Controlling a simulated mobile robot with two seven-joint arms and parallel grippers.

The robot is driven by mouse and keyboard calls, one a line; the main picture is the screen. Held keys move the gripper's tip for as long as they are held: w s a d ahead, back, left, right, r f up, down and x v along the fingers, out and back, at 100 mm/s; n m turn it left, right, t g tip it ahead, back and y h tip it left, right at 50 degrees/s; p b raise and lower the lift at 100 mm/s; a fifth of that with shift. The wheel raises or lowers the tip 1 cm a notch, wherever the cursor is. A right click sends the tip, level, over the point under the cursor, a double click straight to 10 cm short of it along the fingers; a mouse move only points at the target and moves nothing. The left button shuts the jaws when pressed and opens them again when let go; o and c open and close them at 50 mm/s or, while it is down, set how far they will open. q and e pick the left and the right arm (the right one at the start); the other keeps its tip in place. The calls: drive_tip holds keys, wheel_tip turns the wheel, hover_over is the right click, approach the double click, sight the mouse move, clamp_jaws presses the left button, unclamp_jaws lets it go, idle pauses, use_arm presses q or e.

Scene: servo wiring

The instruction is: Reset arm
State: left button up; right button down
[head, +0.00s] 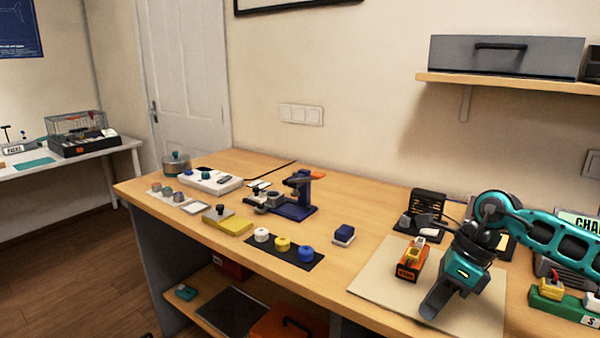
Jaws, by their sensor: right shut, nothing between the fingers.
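My right gripper (437,303) is at the end of the teal arm that comes in from the right. It is shut and holds nothing, and it hangs over the pale work mat (376,283). An orange and black device (411,261) stands on the mat just left of the gripper, apart from it as far as I can see. Part of the mat is hidden behind the gripper. My left gripper is not in the head view.
A black stand (427,206) is behind the mat. A green block with a yellow part (551,289) stands at right. White, yellow and blue spools (282,243) sit on a dark strip. Bare tabletop lies left of the mat.

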drive_tip(key=s+a+r+m+t+y, duration=0.1)
drive_tip(key=s+a+m+t+y, duration=0.1)
drive_tip(key=a+m+y, duration=0.7)
drive_tip(key=s+a+m+t+y, duration=0.2)
drive_tip(key=s+a+t+y, duration=0.15)
drive_tip(key=a, duration=1.05)
drive_tip(key=d+f+m+t+h+p, duration=0.1)
drive_tip(key=d+f+m+t+h, duration=0.35)
drive_tip(key=m, duration=0.75)
drive_tip(key=d+f+m+t+h, duration=0.4)
drive_tip(key=f+m+t+h, duration=0.15)
drive_tip(key=m, duration=0.65)
drive_tip(key=s+d+f+m+g+h, duration=0.4)
drive_tip(key=s+f+m, duration=0.5)
drive_tip(key=s+f, duration=0.3)
drive_tip(key=shift+d+g+h, duration=0.35)
drive_tip(key=shift+d+h, duration=0.3)
